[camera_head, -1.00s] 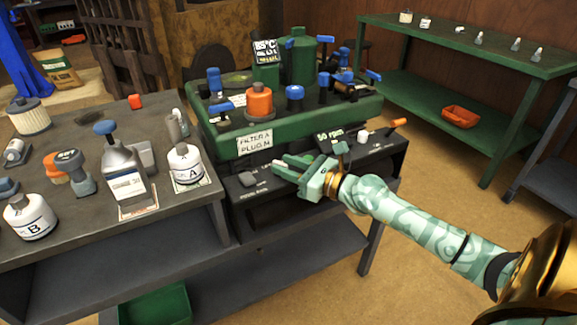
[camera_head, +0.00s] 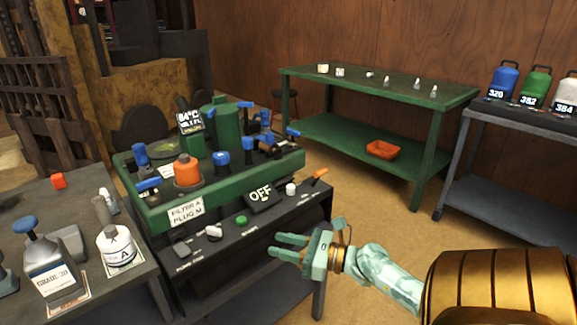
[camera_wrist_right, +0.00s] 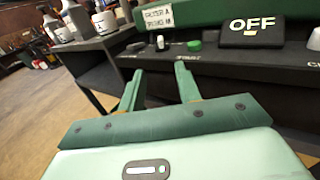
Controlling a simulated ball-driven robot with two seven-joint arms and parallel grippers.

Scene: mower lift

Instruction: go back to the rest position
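My right gripper (camera_head: 281,247) is held in the air in front of the black control panel of the green machine (camera_head: 235,182). Its two fingers are apart with nothing between them, as the right wrist view (camera_wrist_right: 157,82) also shows. It touches nothing that I can see. The panel display (camera_head: 261,195) reads OFF, and the temperature display (camera_head: 190,122) reads 84 °C. My left gripper is not in view.
A dark bench (camera_head: 75,240) at the left holds a Grade 30 bottle (camera_head: 48,268) and a white container A (camera_head: 116,246). A green table (camera_head: 455,92) stands behind. A grey table (camera_head: 520,122) with coloured canisters is at the right. Floor between them is clear.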

